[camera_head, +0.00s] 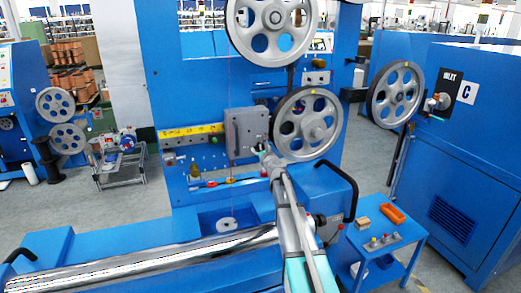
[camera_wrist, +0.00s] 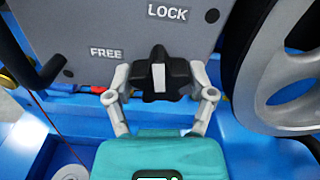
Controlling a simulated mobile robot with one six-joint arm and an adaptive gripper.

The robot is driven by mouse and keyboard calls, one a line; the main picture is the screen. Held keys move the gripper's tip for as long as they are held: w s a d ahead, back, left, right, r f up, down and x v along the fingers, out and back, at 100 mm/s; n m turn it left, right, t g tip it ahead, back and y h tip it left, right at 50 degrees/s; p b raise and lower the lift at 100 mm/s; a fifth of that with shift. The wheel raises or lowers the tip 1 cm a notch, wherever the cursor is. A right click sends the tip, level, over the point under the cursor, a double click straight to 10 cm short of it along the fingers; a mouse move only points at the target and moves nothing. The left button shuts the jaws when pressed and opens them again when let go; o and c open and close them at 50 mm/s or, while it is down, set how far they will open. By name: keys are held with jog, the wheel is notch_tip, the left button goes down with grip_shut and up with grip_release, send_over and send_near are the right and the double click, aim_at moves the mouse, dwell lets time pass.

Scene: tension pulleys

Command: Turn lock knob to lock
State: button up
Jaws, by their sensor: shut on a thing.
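In the wrist view, the black lock knob (camera_wrist: 176,72) sits on a grey panel (camera_wrist: 75,22) between the words FREE and LOCK. Its white pointer mark stands nearly upright in the picture, toward the LOCK side. My gripper (camera_wrist: 160,78) is shut on the knob, with one finger at its left end and one at its right. In the head view, the grey panel (camera_head: 240,128) is on the blue machine's front. My gripper (camera_head: 264,152) reaches its lower right edge, and the knob is hidden or too small to make out there.
A large grey pulley wheel (camera_wrist: 283,60) stands close to the right of my gripper. It also shows in the head view (camera_head: 292,138). A blue cart (camera_head: 392,252) with an orange tray (camera_head: 393,214) stands at the right.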

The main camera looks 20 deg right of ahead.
jog(key=shift+m, duration=1.1)
jog(key=o, duration=1.1)
jog(key=s, duration=1.2)
